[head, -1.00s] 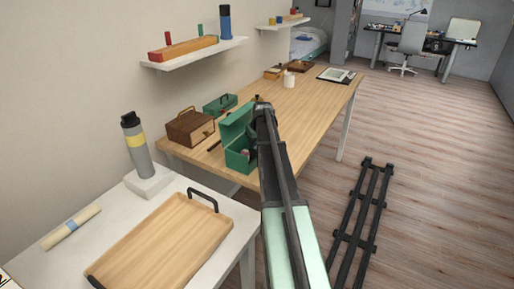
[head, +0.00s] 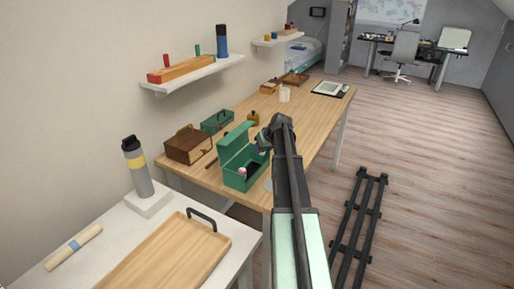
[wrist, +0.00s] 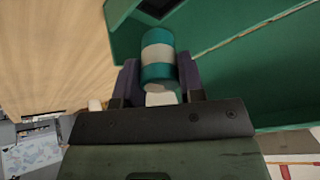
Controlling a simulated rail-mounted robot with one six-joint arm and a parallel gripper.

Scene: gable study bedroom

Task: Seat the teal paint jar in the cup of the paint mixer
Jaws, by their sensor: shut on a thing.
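A teal paint jar (wrist: 158,76) with a pale band shows in the wrist view. It sits between the two dark fingers of my gripper (wrist: 159,82), which is shut on it. In the head view my gripper (head: 266,140) is at the far end of my arm, by the right side of the open green box (head: 240,178). The jar cannot be made out there. Green walls fill the right of the wrist view, close to the jar. I cannot pick out the paint mixer or its cup for certain. A pale round edge (head: 267,185) on the table is partly hidden by my arm.
The wooden table (head: 312,115) also holds a brown chest (head: 188,147), a smaller green box (head: 217,121), an amber jar (head: 253,118) and a white cup (head: 284,95). A grey bottle (head: 137,168) and a wooden tray (head: 165,255) stand on the white table in front.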

